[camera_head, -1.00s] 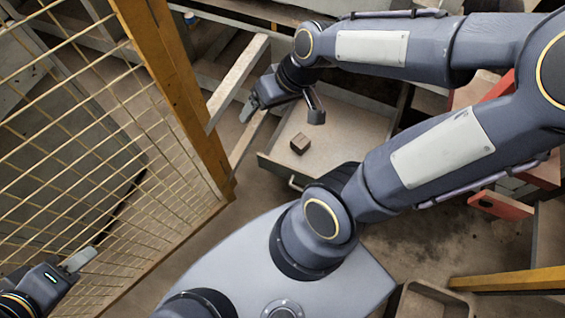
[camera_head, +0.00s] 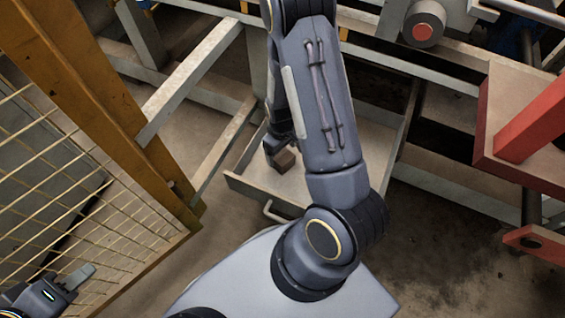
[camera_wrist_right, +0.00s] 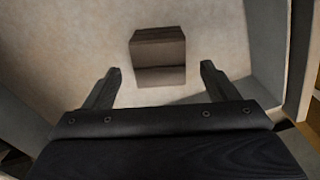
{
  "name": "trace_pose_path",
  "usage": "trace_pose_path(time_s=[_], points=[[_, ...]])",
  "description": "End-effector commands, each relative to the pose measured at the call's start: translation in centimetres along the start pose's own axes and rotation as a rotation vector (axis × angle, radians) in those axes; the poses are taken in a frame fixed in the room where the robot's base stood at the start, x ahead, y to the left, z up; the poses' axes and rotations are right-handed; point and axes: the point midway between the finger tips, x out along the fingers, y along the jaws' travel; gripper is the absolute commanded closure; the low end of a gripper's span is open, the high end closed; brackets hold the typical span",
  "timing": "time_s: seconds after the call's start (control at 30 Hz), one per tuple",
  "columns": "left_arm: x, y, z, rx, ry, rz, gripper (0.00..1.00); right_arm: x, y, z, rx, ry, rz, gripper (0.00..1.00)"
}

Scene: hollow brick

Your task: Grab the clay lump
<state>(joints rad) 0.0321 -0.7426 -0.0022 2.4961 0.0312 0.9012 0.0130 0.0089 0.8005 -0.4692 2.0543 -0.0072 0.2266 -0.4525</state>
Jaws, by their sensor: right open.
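The clay lump is a small brown block (camera_head: 285,160) lying in the open drawer (camera_head: 240,186). In the right wrist view the lump (camera_wrist_right: 158,57) sits on the drawer floor, ahead of and between the fingertips. My right gripper (camera_wrist_right: 160,72) is open and empty, with a finger on either side of the lump's line. In the head view my right gripper (camera_head: 275,145) is beside the lump, mostly hidden behind my forearm. My left gripper (camera_head: 78,276) is at the lower left, away from the lump; its opening is unclear.
The drawer has raised walls and a front handle (camera_head: 275,212). A yellow post (camera_head: 110,110) with wire mesh (camera_head: 60,190) stands at left. Grey frame beams (camera_head: 190,80) run behind. The floor at lower right is clear.

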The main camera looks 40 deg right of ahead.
Motion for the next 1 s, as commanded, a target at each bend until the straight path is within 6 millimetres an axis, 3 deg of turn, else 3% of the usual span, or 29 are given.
trace_pose_path(time_s=[0.4, 0.67, 1.0], points=[[2.8, -1.3, 1.4, 0.0, 0.0, 0.0, 0.64, 5.5, 0.1, 0.2, 0.001, -0.001, -0.002, 0.2], [2.7, -1.2, 1.4, 0.0, 0.0, 0.0, 0.64, 5.7, 0.1, 0.2, 0.002, 0.001, -0.001, 0.2], [2.7, -1.2, 1.4, 0.0, 0.0, 0.0, 0.64, 5.7, 0.1, 0.2, 0.002, 0.001, -0.001, 0.62]])
